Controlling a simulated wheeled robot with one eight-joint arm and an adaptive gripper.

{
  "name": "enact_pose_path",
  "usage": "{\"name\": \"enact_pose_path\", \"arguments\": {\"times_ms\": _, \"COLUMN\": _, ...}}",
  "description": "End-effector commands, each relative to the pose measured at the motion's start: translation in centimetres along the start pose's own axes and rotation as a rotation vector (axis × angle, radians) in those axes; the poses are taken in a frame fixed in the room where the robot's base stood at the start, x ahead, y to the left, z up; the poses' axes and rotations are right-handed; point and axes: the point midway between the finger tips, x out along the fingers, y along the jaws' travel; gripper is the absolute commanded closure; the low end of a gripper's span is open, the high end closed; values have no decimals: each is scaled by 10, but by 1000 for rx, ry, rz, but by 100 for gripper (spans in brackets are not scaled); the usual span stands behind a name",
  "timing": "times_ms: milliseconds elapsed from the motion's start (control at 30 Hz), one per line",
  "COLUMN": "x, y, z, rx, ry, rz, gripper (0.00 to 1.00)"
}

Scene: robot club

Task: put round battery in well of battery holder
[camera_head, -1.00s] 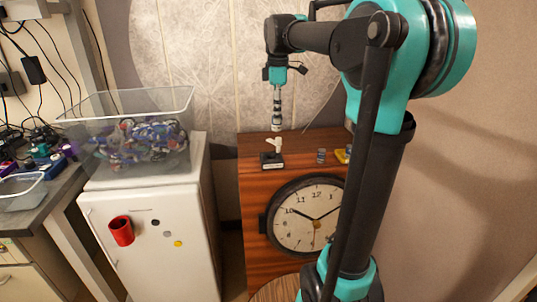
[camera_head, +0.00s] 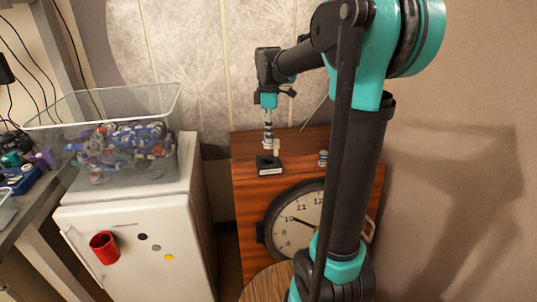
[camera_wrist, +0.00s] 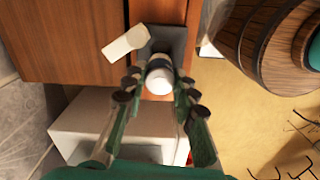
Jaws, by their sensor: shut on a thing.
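My gripper (camera_head: 268,124) points down over the brown wooden cabinet, shut on the round battery (camera_wrist: 159,78), a short cylinder with a white end and a grey band. In the wrist view the battery lies between my fingertips (camera_wrist: 158,88). The dark battery holder (camera_head: 269,167) stands on the cabinet top directly below my gripper; it also shows behind the battery in the wrist view (camera_wrist: 172,40). A white stub (camera_wrist: 125,42) sticks out beside the holder. The battery covers part of the holder, so I cannot tell whether its lower end is inside the well.
A small banded cylinder (camera_head: 323,158) stands on the cabinet top (camera_head: 300,143) right of the holder. A round clock (camera_head: 296,220) is on the cabinet front. A white fridge (camera_head: 140,215) with a clear bin (camera_head: 105,130) stands left. A wooden barrel (camera_wrist: 265,40) shows in the wrist view.

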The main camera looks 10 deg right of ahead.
Motion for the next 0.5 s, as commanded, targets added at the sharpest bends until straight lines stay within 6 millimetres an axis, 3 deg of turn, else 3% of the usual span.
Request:
{"name": "enact_pose_path", "arguments": {"times_ms": 200, "x": 40, "y": 0, "z": 0, "rx": 0, "ry": 0, "rz": 0, "gripper": 100}}
{"name": "enact_pose_path", "arguments": {"times_ms": 500, "x": 69, "y": 0, "z": 0, "rx": 0, "ry": 0, "rz": 0, "gripper": 100}}
